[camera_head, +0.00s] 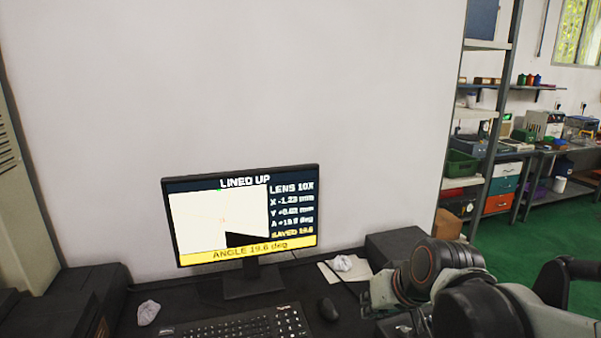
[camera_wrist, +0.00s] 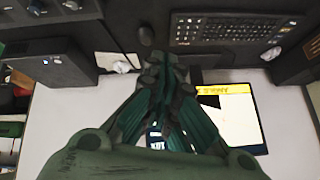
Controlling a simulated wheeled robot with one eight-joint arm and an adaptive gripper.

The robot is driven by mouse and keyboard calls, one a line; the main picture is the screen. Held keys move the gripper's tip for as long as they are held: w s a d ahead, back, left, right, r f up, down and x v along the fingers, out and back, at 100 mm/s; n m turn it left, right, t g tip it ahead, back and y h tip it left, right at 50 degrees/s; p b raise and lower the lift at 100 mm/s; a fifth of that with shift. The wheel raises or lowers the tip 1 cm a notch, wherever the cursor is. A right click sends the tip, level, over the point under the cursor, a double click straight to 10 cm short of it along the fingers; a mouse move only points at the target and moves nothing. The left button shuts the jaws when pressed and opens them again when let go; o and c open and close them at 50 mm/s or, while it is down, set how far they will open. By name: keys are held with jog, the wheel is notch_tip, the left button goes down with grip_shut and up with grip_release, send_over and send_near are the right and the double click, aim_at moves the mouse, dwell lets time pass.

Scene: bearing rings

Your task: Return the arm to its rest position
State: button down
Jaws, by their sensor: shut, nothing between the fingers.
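My arm (camera_head: 480,300) is folded at the lower right of the head view, over the right part of the dark desk. My gripper (camera_wrist: 163,62) fills the middle of the wrist view, with its green fingers together and nothing held between them. In the head view the gripper end (camera_head: 382,292) is partly hidden by my arm, near the desk's right side. The wrist view looks on the desk upside down, with the monitor beyond the fingers at lower right.
A monitor (camera_head: 244,214) reading "LINED UP" and "ANGLE 19.6 deg" stands on the desk. In front are a keyboard (camera_head: 235,326) and a mouse (camera_head: 327,309). Crumpled paper (camera_head: 148,312) lies at left, another crumpled piece (camera_head: 342,263) at right. A shelf rack (camera_head: 492,130) stands behind right.

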jog(key=s+d+h, duration=0.2)
jog(key=s+d, duration=0.4)
jog(key=s, duration=0.7)
jog(key=shift+r, duration=0.4)
